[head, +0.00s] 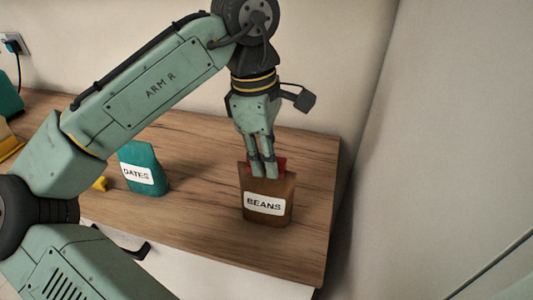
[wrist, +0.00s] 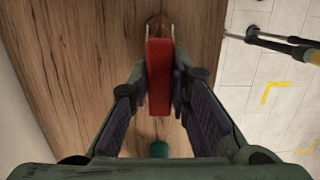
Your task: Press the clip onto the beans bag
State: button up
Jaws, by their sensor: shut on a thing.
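The brown beans bag (head: 266,188) stands upright on the wooden counter, with its white BEANS label facing the head camera. My gripper (head: 263,172) points down at the top of this bag. It is shut on the red clip (wrist: 159,80), which lies lengthwise between the fingers in the wrist view. In the head view the red clip (head: 281,164) shows partly behind the fingers, at the bag's top edge. The fingers and clip hide much of the bag's top, so I cannot tell whether the clip is fully seated.
A teal DATES bag (head: 146,170) stands to the left on the counter (head: 205,215). A small yellow thing (head: 100,184) lies beside it. More teal and yellow things are at the far left. A socket (head: 13,45) is on the back wall.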

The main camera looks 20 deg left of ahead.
jog(key=o, duration=0.9)
jog(key=o, duration=0.5)
jog(key=shift+r+p, duration=1)
jog(key=shift+r, duration=2.5)
jog(key=shift+c, duration=0.6)
